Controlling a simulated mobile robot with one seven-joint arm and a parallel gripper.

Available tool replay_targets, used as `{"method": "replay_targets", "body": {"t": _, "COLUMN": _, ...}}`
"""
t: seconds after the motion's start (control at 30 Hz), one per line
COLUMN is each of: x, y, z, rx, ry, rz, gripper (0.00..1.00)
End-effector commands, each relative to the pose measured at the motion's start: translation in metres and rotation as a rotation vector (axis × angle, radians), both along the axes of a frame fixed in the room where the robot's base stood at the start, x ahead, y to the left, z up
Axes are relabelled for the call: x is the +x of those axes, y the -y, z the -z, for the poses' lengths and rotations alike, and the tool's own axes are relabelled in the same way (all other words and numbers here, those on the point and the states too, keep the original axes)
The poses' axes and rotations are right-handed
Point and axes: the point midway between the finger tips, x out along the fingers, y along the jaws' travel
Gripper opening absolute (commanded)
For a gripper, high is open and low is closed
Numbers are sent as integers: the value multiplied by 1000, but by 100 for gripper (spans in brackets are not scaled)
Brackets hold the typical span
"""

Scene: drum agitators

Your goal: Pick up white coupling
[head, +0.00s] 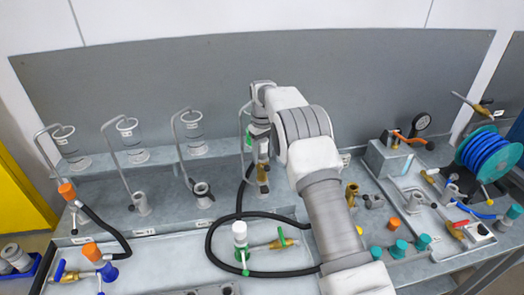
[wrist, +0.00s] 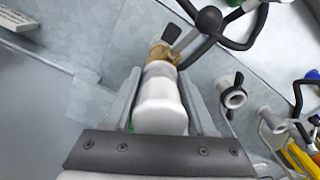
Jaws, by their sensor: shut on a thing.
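The white coupling (wrist: 160,105) is a pale cylinder between the two fingers of my gripper (wrist: 160,88) in the wrist view. The gripper is shut on it. A brass fitting (wrist: 160,54) with a dark lever extends from its far end. In the head view my gripper (head: 262,150) points down over the grey bench step, with brass (head: 263,176) showing below it. The coupling itself is mostly hidden there by the gripper and arm.
A black hose (head: 212,243) loops across the bench below my gripper. A white-topped green fitting (head: 240,232) stands inside the loop. Glass cylinders on bent-tube stands (head: 188,125) line the left. A blue hose reel (head: 487,157) is at right.

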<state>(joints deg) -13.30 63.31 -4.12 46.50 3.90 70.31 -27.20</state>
Motion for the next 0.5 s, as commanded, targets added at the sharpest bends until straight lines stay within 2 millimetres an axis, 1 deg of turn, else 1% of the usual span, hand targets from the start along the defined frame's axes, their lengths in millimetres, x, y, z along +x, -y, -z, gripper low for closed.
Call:
{"method": "replay_targets", "body": {"t": 0.37, "x": 1, "y": 0, "z": -4, "rx": 1, "ry": 3, "rz": 0, "gripper": 0}}
{"method": "replay_targets", "body": {"t": 0.5, "x": 2, "y": 0, "z": -13, "rx": 2, "ry": 7, "rz": 0, "gripper": 0}}
